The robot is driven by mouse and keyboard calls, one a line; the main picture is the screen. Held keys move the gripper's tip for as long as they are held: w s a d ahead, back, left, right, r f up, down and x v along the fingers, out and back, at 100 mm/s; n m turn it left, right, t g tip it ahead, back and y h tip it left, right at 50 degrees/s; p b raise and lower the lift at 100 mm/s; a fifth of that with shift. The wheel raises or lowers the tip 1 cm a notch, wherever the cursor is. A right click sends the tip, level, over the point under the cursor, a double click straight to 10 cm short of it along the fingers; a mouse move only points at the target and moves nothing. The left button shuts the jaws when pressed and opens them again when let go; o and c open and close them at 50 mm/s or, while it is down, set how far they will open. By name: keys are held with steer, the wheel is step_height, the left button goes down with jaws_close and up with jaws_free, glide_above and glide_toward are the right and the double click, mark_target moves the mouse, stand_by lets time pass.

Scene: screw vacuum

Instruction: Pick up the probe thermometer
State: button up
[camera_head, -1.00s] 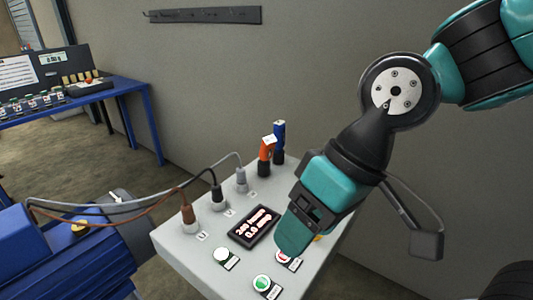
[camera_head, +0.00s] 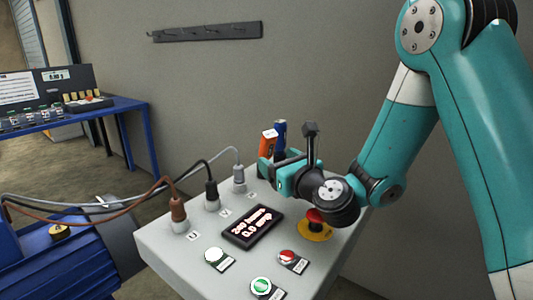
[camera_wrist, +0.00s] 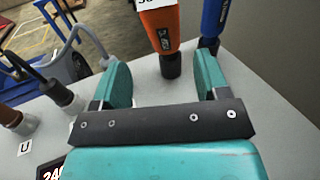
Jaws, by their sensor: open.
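Two upright handheld tools stand at the back of the grey control box: an orange one (camera_head: 267,145) with a white label and a blue one (camera_head: 280,132). I cannot tell from their look which is the probe thermometer. My gripper (camera_head: 277,167) is at the back of the box by these tools. In the wrist view my gripper (camera_wrist: 162,78) is open, its teal fingers apart. The orange tool (camera_wrist: 160,25) shows between and beyond the fingers, with its black lower end near the box top. The blue tool (camera_wrist: 212,20) is just beyond the right finger.
The control box (camera_head: 185,262) carries a display (camera_head: 253,227), buttons and a red emergency stop (camera_head: 316,217) below my arm. Several cable plugs (camera_head: 211,195) stand left of the gripper. A blue motor (camera_head: 70,262) is at left, and a wall rack (camera_head: 205,31) hangs behind.

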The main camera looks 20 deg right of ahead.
mark_target(271, 149)
steer(key=shift+w+a+r+p, duration=0.15)
steer(key=shift+w+p, duration=0.4)
steer(key=shift+w+a+r+p, duration=0.1)
steer(key=shift+w+r+p, duration=0.05)
steer(key=shift+w+p, duration=0.4)
steer(key=w+p, duration=0.1)
steer(key=p, duration=0.1)
steer(key=w+r+p, duration=0.1)
steer(key=w+p, duration=0.1)
steer(key=shift+w+a, duration=0.2)
steer(key=shift+w, duration=0.1)
steer(key=shift+w+a+f+p, duration=0.1)
steer(key=shift+w+f+p, duration=0.25)
steer(key=shift+w+p, duration=0.3)
steer(key=c, duration=1.1)
steer(key=shift+r, duration=0.1)
